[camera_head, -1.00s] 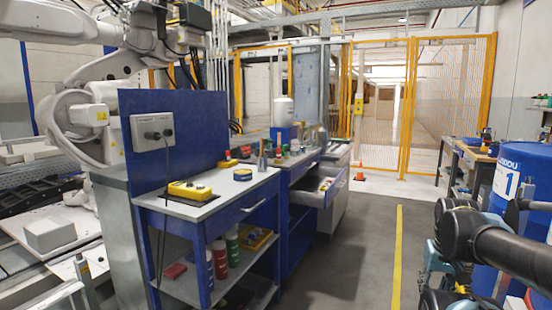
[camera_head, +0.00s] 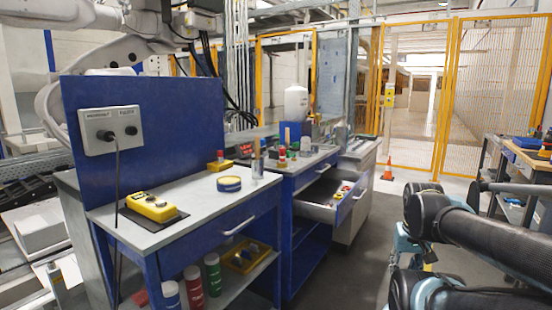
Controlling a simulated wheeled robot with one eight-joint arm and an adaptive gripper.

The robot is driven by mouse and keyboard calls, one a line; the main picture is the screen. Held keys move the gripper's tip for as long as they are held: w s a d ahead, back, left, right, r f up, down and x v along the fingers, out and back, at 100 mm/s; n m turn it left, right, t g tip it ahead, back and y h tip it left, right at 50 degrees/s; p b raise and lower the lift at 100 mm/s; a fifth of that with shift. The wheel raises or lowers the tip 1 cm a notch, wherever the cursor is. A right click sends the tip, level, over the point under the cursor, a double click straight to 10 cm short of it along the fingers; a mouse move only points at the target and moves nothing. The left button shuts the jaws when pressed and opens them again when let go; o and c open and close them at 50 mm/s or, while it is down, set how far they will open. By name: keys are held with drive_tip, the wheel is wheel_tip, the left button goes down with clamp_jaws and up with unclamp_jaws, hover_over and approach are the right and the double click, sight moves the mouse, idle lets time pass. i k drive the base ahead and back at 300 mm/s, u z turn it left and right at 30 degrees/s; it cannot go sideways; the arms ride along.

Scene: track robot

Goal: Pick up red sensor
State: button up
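I cannot single out the red sensor for certain. Small red parts show in several places: a red-topped piece on a yellow base (camera_head: 220,161) on the near bench, small red-and-green items (camera_head: 283,157) on the second bench, and small coloured pieces in the open drawer (camera_head: 343,192). They are too small to identify. My arm's dark links (camera_head: 480,240) reach in from the right edge, well apart from the benches. My gripper's fingertips cannot be made out.
The near blue bench (camera_head: 205,208) bears a yellow control box (camera_head: 153,207) and a round blue tin (camera_head: 229,184). Bottles (camera_head: 213,273) stand on its lower shelf. An orange cone (camera_head: 388,170) stands by the yellow fence (camera_head: 446,95). Grey floor between benches and arm is clear.

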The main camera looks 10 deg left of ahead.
sight(282, 151)
drive_tip(key=u, duration=0.1)
drive_tip(key=i, duration=1)
